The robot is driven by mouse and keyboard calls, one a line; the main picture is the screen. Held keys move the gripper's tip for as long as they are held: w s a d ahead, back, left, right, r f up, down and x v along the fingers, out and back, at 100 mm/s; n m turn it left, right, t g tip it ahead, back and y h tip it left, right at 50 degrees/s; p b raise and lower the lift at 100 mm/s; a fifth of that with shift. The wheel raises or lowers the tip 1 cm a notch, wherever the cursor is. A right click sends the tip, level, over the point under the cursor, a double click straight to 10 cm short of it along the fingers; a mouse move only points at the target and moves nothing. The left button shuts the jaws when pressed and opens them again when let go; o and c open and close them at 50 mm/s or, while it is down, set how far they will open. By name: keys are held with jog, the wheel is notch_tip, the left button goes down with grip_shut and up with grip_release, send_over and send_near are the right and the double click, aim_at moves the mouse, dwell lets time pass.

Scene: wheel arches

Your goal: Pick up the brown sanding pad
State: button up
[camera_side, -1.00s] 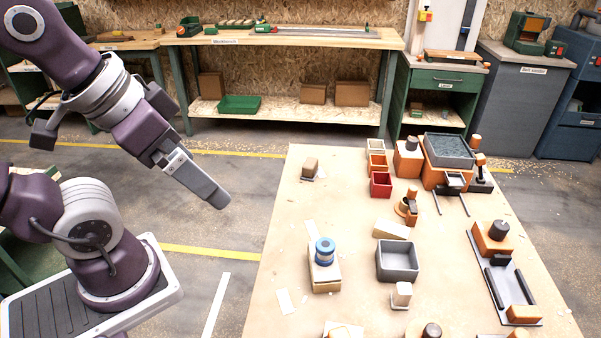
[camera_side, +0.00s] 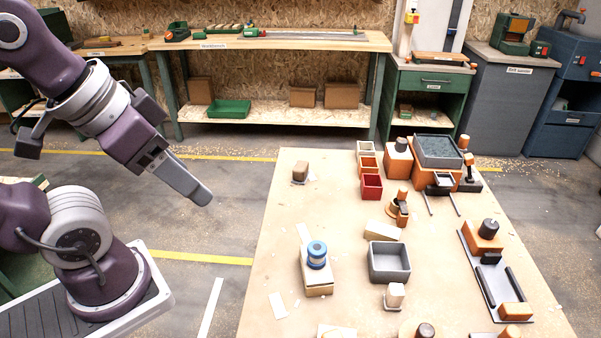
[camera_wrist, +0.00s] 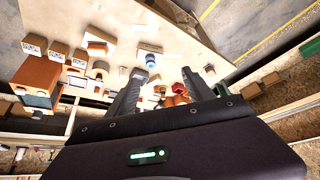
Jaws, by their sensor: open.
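A small brown block, which looks like the brown sanding pad (camera_side: 300,172), sits near the far left corner of the wooden table (camera_side: 262,240) in the side view. Its underside looks darker, and pale scraps lie beside it. My gripper (camera_side: 205,198) is off the table's left edge, in front of and to the left of the block, and clearly apart from it. In the wrist view my two fingers (camera_wrist: 164,74) are spread with nothing held between them. A small brownish item (camera_wrist: 210,70) beside the right finger may be the pad, but I cannot be sure.
A blue-and-white roll (camera_side: 317,250) stands on a wooden block nearer the front. A grey open box (camera_side: 389,263) and red bins (camera_side: 371,187) are further right, with orange-based tools (camera_side: 482,238) beyond. The table around the brown block is mostly clear.

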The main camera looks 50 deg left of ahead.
jog(key=w+a+n+t, duration=0.2)
jog(key=w, duration=1.4)
jog(key=n+t+y, duration=0.3)
jog(key=n+y, duration=0.1)
jog(key=y, duration=0.1)
send_over(298, 169)
jog(key=s+d, duration=0.3)
jog(key=d, duration=0.3)
notch_tip(298, 169, down, 21)
jog(key=a+f, duration=0.1)
jog(key=f, duration=0.1)
jog(key=a+f+y, duration=0.1)
jog(key=f, duration=0.2)
jog(key=s+a+f+y, duration=0.1)
jog(key=f, duration=0.1)
jog(key=shift+a+f+n+t, duration=0.25)
jog(key=shift+f+n+t, duration=0.05)
jog(key=shift+f, duration=0.05)
jog(key=shift+w+a+f, duration=0.2)
jog(key=shift+a+f, duration=0.05)
jog(key=x, duration=0.6)
jog(key=shift+w, duration=0.3)
grip_shut()
